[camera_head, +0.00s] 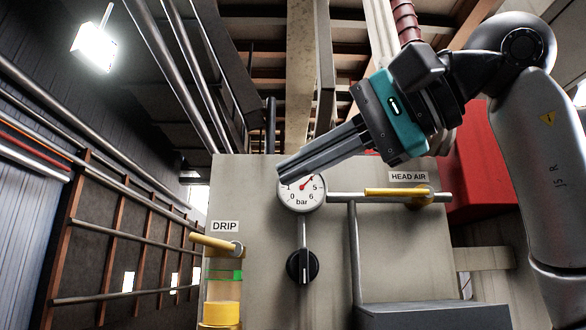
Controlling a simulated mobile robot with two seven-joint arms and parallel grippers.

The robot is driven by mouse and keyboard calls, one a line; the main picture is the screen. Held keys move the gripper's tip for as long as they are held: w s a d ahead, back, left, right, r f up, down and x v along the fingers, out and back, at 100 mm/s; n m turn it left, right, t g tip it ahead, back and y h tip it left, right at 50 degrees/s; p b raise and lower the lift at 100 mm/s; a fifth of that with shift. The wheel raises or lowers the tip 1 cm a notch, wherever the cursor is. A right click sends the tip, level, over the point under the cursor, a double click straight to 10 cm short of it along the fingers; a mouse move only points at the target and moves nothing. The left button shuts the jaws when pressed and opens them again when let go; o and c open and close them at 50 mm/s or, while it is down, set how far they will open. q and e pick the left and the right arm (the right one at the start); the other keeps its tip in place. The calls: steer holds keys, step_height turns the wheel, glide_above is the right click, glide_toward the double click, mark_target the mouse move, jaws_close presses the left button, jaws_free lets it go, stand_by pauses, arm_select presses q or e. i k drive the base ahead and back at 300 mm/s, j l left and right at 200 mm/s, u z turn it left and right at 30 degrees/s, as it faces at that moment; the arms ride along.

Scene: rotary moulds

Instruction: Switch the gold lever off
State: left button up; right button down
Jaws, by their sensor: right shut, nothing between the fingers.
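Two gold levers show on the grey panel. One gold lever (392,191) sits under the HEAD AIR label, lying roughly level along a grey pipe, its pivot at its right end. The other gold lever (212,241) sits under the DRIP label, pointing left and slightly up from its pivot. My right gripper (284,172) comes in from the upper right, shut and empty. Its fingers point left and slightly down, in front of the top of the gauge, up and left of the HEAD AIR lever and apart from it in the picture. My left gripper is out of view.
The gauge (301,194) marked bar is partly covered by my fingers. A black knob (302,266) is below it. A clear cylinder (222,288) with yellow and green bands stands under the DRIP lever. A grey box (432,316) juts out at the lower right.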

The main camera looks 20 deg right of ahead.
mark_target(214, 243)
steer(key=k+l, duration=1.2)
steer(key=k, duration=0.05)
